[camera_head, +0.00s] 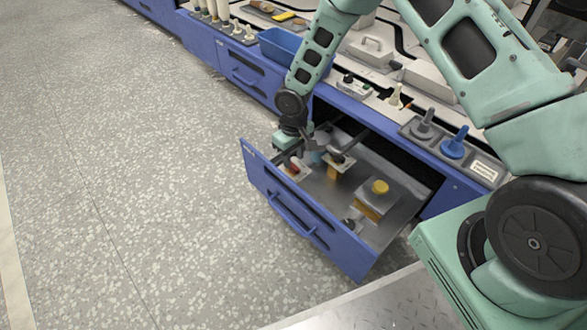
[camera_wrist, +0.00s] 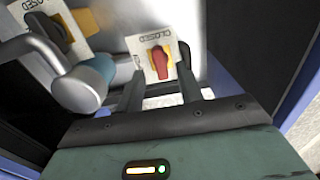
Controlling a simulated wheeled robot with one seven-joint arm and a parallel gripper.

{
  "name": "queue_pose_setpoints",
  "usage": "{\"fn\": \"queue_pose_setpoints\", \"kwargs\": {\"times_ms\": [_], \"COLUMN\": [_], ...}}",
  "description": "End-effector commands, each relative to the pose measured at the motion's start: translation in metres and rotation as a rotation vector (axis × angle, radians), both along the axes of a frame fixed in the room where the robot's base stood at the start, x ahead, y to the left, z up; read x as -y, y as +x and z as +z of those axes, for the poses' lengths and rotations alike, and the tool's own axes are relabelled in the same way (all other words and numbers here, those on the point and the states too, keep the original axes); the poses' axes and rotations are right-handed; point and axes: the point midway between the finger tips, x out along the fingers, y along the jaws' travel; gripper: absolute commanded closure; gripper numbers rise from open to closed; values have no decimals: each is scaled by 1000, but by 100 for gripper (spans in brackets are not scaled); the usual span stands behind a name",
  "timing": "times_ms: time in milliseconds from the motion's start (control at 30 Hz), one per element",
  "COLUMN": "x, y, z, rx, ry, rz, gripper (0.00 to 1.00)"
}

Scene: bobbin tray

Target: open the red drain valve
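The red drain valve (camera_wrist: 159,62) is a red handle on a yellow base, on a white plate lettered CLOSED. In the wrist view the handle lies nearly upright, its upper end towards the lettering. In the head view the valve (camera_head: 293,169) sits at the left end of the open blue drawer (camera_head: 313,228). My gripper (camera_wrist: 160,82) is open, with two dark fingers apart and nothing between them that I can make out as held. The handle shows in the gap near the fingertips; I cannot tell whether they touch it. In the head view my gripper (camera_head: 298,152) reaches down into the drawer.
A grey pipe with a teal collar (camera_wrist: 96,72) stands close left of my fingers. Beyond it is a black-knobbed valve (camera_wrist: 52,32). A yellow button (camera_head: 380,187) on a box stands farther right in the drawer. The drawer walls bound the room around my gripper.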

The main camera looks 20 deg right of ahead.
Motion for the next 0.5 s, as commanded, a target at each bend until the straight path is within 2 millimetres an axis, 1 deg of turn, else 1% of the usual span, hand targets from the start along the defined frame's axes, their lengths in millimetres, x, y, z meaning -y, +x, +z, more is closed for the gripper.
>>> {"fn": "queue_pose_setpoints", "kwargs": {"times_ms": [33,200,333,500], "x": [0,0,0,0], "y": [0,0,0,0], "z": [-13,-28,-31,-31], "rx": [-2,-1,-1,-1], "ry": [0,0,0,0], "rz": [-1,0,0,-1], "gripper": [64,64,64,64]}}
